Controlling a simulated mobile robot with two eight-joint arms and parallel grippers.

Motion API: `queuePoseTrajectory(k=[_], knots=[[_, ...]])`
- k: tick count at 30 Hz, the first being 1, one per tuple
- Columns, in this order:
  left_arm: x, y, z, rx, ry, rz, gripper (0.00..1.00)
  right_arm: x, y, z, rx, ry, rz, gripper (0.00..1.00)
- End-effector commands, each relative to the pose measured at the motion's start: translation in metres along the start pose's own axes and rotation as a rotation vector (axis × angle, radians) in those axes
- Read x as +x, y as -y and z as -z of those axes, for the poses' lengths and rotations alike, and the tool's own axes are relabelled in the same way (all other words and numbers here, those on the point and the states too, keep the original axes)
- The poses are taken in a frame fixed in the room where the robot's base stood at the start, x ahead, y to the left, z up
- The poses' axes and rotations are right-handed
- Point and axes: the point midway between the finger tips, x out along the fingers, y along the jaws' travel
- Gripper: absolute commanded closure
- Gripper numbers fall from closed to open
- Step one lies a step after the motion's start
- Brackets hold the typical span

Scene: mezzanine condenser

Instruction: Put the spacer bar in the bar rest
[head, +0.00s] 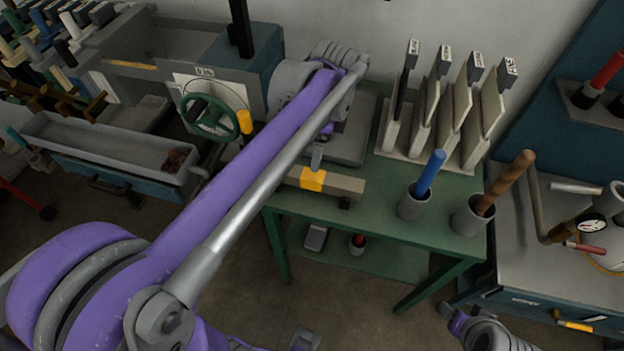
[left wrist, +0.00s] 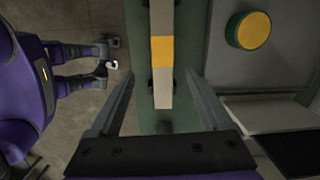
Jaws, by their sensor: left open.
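The spacer bar (head: 345,187) is a long grey-beige bar with a yellow band. It lies near the front edge of the green table (head: 420,235), partly hidden by my left arm. In the left wrist view the bar (left wrist: 162,90) runs lengthwise between the open fingers of my left gripper (left wrist: 159,75), with a gap on each side. In the head view the gripper (head: 317,157) is just above the yellow band. Small dark blocks show under the bar; I cannot tell whether they are the bar rest.
Two grey cups with a blue handle (head: 430,172) and a brown handle (head: 506,182) stand right of the bar. Behind them is a rack of upright plates (head: 440,115). A grey machine with a green handwheel (head: 208,116) stands at left.

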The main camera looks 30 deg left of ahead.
Motion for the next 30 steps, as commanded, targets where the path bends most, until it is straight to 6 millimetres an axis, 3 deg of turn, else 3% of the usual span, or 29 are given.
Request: queuePoseTrajectory(k=[5,9,15,21,30], knots=[[0.020,-0.052,0.004,-0.347,-0.086,0.104,0.18,0.000,0.000,0.000,0.000,0.000,0.000,0.36],[0.049,-0.100,0.008,-0.711,-0.216,0.178,0.18,0.000,0.000,0.000,0.000,0.000,0.000,0.36],[0.088,-0.149,0.011,-1.107,-0.396,0.205,0.18,0.000,0.000,0.000,0.000,0.000,0.000,0.36],[0.103,-0.165,0.013,-1.257,-0.471,0.199,0.18,0.000,0.000,0.000,0.000,0.000,0.000,0.36],[0.103,-0.164,0.013,-1.263,-0.473,0.198,0.18,0.000,0.000,0.000,0.000,0.000,0.000,0.36]])
